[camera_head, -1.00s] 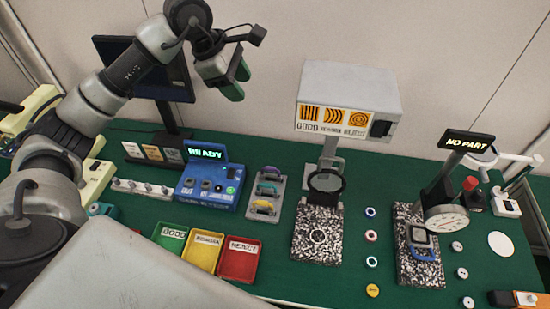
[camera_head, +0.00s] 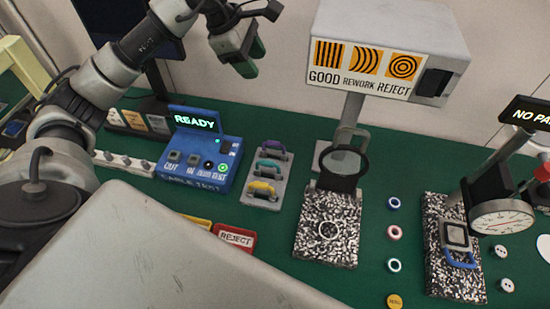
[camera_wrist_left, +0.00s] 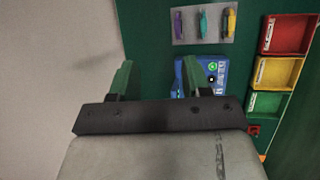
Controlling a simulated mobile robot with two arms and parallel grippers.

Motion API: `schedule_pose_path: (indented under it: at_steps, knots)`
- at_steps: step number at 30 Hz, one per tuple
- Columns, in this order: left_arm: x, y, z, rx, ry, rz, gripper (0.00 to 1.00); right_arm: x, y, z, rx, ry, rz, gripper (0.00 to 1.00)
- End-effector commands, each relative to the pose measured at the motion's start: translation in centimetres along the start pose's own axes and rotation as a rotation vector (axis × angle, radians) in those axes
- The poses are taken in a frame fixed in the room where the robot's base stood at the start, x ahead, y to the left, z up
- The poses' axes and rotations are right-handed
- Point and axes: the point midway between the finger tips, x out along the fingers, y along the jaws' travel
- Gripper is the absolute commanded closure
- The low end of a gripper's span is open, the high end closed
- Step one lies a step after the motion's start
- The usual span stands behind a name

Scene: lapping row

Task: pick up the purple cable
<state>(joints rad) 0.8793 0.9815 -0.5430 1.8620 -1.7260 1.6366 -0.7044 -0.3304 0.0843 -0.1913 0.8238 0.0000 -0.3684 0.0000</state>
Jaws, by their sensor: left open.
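The purple cable (camera_head: 271,150) lies at the far end of a grey holder (camera_head: 255,192), behind a teal cable (camera_head: 270,168) and a yellow cable (camera_head: 262,189). In the left wrist view the purple cable (camera_wrist_left: 178,22) is the leftmost of the three. My left gripper (camera_head: 250,60) is open and empty, with green fingers, raised above the back of the table, behind and above the holder. It also shows in the left wrist view (camera_wrist_left: 152,80), apart from the cables. My right gripper is not in view.
A blue cable tester (camera_head: 200,160) reading READY stands left of the holder. A sign box (camera_head: 385,50) and a magnifier (camera_head: 343,162) over a speckled plate (camera_head: 328,245) stand right. A red REJECT tray (camera_head: 235,238) is in front. A dial gauge (camera_head: 502,217) stands far right.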

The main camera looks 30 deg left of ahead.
Motion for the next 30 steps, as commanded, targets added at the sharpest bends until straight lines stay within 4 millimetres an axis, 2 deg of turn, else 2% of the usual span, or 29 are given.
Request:
schedule_pose_path:
  at_steps: [1, 9, 13, 19, 23, 30]
  knots:
    - [3.2, -0.7, -1.3, 0.000, 0.000, -0.001, 0.52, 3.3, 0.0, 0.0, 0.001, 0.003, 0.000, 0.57]
    - [10.9, -2.4, -4.5, 0.000, 0.000, 0.000, 0.52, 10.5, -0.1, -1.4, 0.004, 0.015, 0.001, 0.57]
    - [13.8, -3.0, -5.7, 0.000, 0.000, 0.000, 0.52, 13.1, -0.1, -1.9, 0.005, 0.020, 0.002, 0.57]
    - [15.9, -3.4, -6.6, 0.000, 0.000, 0.001, 0.52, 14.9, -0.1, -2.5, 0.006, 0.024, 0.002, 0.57]
    - [16.7, -3.5, -6.7, 0.000, -0.001, -0.002, 0.52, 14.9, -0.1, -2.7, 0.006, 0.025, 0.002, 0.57]
    - [20.3, -3.5, -6.6, 0.000, -0.001, -0.004, 0.52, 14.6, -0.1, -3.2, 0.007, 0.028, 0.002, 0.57]
